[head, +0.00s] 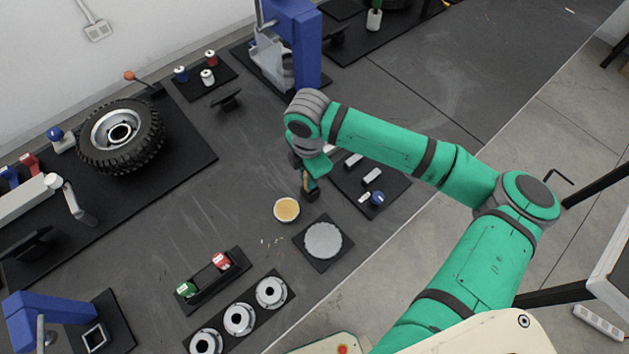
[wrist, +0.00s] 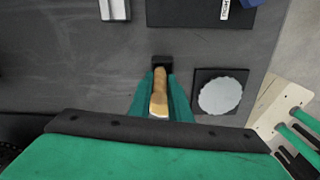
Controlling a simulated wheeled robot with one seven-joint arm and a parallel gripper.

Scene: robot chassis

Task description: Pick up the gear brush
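The gear brush has a tan wooden handle (wrist: 159,90) and a dark end (wrist: 161,62); it also shows below my gripper in the head view (head: 306,180). My gripper (wrist: 160,82) has its green fingers on both sides of the handle, with no clear gap in the wrist view. In the head view my gripper (head: 309,180) is above the table, between the small bowl and the black mat with small parts. Whether the brush's dark end touches the table is hard to tell.
A white bowl with tan contents (head: 286,209) stands close by. A grey disc on a black square (head: 323,240) lies to its lower right. A black mat with small parts (head: 372,178) is to the right.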

